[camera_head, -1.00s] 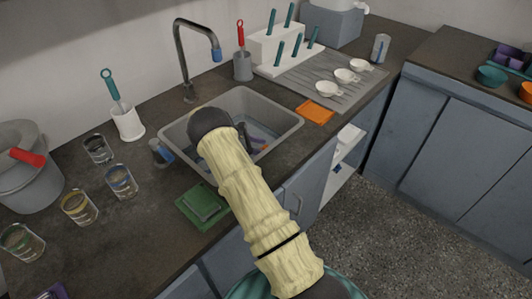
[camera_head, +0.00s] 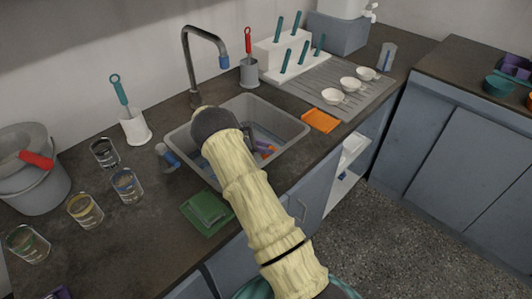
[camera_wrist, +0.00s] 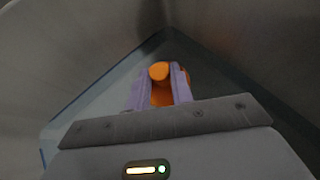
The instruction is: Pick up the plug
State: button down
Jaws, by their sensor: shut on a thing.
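The plug (camera_wrist: 159,72) shows in the wrist view as an orange, round-topped piece. It sits between the two purple fingers of my gripper (camera_wrist: 161,85), which is shut on it. The gripper is down inside the grey sink (camera_head: 291,119), near a corner of the basin in the wrist view. In the head view a bit of purple finger (camera_head: 264,147) and orange show past my arm. My arm hides much of the basin there. I cannot tell whether the plug touches the sink floor.
A tap (camera_head: 188,62) rises behind the sink. An orange sponge-like block (camera_head: 320,121) and a draining board (camera_head: 350,99) with white cups lie to the right. Green pads (camera_head: 207,213) lie at the front left. Several glass beakers (camera_head: 127,185) and a bucket (camera_head: 33,180) stand left.

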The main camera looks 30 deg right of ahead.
notch_tip(320, 180, up, 7)
jog(key=shift+p, duration=0.3)
dwell(0.4)
